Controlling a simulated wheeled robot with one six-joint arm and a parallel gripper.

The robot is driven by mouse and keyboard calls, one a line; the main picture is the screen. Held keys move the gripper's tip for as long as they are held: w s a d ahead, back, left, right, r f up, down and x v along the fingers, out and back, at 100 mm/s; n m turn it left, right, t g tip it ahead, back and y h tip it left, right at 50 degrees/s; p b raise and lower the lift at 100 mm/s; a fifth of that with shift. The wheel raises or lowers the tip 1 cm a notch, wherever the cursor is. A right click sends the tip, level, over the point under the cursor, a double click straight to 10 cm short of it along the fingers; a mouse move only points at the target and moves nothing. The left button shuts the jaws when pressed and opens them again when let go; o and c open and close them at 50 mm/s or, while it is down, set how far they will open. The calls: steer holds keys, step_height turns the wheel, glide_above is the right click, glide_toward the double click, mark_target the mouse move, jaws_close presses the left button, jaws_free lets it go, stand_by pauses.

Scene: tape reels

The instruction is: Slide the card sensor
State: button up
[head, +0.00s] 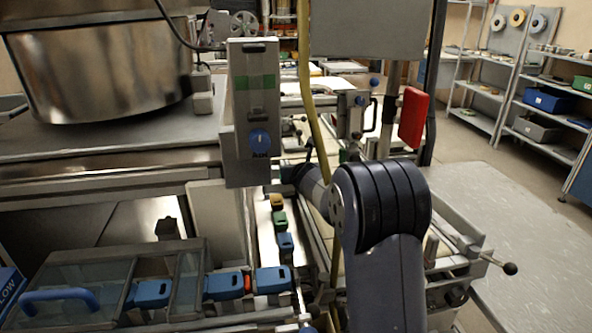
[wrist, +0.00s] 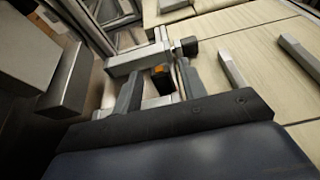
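In the wrist view, my gripper (wrist: 159,67) has its two grey fingers apart. A small black block with an orange face (wrist: 162,79) lies between them in the picture, which may be the card sensor. Gaps show on both sides of it, and I cannot tell its depth relative to the fingertips. A grey metal bar with a dark knob (wrist: 150,57) crosses just beyond the fingertips. In the head view, my dark arm hides most of the work area, and neither my fingers nor the block can be made out.
A grey box with a blue knob (head: 252,110) hangs left of my arm. A yellow hose (head: 306,70) runs down beside it. Blue blocks (head: 222,286) line the front left. A red panel (head: 413,118) stands right of my arm. Pale boards (wrist: 262,55) spread right in the wrist view.

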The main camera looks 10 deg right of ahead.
jaws_close()
stand_by(0.4)
steer(key=shift+w+r+p, duration=0.1)
steer(key=shift+w+p, duration=0.5)
steer(key=shift+w, duration=0.1)
steer(key=shift+w+f+p, duration=0.2)
steer(key=shift+w+p, duration=0.1)
steer(key=shift+w, duration=0.4)
steer(key=shift+o, duration=0.6)
jaws_free()
steer(key=shift+s, duration=0.1)
